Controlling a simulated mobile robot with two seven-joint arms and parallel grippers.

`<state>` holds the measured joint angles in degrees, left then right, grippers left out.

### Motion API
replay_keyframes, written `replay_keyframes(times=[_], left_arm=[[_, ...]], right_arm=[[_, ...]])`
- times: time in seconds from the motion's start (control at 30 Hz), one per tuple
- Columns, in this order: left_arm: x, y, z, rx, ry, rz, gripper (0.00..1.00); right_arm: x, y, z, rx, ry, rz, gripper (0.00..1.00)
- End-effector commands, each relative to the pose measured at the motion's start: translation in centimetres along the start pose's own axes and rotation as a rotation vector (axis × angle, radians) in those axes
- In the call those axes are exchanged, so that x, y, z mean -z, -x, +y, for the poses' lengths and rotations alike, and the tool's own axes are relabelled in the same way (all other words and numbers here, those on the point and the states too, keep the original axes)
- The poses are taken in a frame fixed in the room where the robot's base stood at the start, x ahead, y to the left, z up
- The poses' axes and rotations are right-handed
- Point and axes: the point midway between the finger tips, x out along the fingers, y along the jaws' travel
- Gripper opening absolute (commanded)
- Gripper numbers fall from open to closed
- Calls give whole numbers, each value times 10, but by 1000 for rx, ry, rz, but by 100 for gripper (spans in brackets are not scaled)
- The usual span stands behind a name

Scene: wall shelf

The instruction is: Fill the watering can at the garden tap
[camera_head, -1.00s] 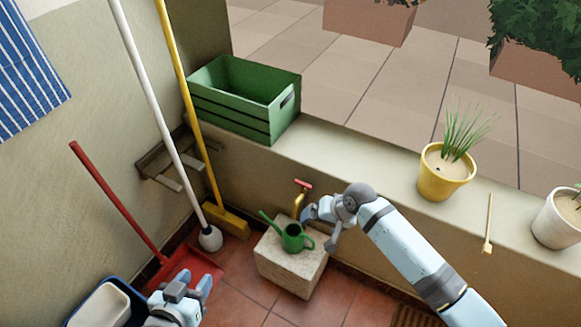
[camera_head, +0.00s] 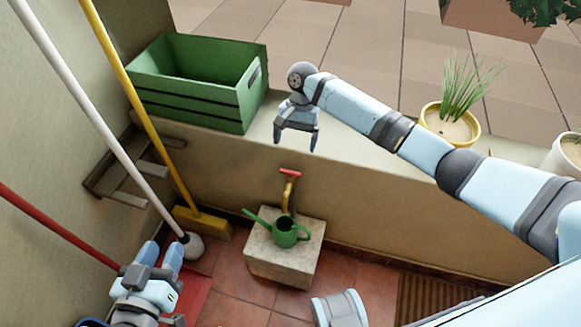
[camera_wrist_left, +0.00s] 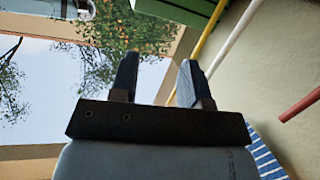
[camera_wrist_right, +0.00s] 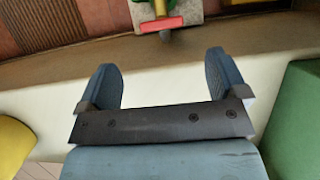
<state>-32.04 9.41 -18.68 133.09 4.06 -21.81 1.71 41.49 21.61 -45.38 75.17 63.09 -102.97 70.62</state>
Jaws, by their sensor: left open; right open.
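The green watering can (camera_head: 285,233) stands upright on a pale stone block (camera_head: 284,263), its spout pointing left. The brass tap (camera_head: 289,190) with a red handle (camera_head: 291,173) comes out of the low wall just behind and above the can. In the right wrist view the red handle (camera_wrist_right: 161,24) shows at the top, with part of the green can behind it. My right gripper (camera_head: 295,140) is open and empty, above the tap at the wall's top edge. My left gripper (camera_head: 163,256) is open and empty at lower left, away from the block; its wrist view (camera_wrist_left: 160,75) shows nothing between the fingers.
A green crate (camera_head: 195,85) stands on the wall top, left of my right gripper. A yellow pot (camera_head: 449,128) stands further right. A yellow broom (camera_head: 203,221), a white-handled mop (camera_head: 192,244) and a red-handled dustpan (camera_head: 55,225) are on the left. Tiled floor surrounds the block.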

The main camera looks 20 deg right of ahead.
Motion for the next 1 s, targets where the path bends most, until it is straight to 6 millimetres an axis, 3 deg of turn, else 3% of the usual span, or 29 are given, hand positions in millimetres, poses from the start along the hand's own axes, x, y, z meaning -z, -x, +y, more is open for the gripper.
replay_keyframes(times=[0.1, 0.33, 0.5, 0.83, 1.0], left_arm=[[11, -4, 6, -26, 9, 76, 43], [35, -4, 18, -69, 25, 196, 43], [45, -3, 22, -85, 32, 241, 43], [48, -2, 23, -89, 34, 251, 43], [48, -2, 23, -89, 34, 251, 43]], right_arm=[[1, -31, 0, -2, 1, -1, 92], [1, -69, 0, 0, 1, 0, 92], [0, -81, 0, 1, 1, 1, 92], [0, -83, 0, 1, 1, 1, 92], [0, -83, 0, 1, 1, 1, 52]])
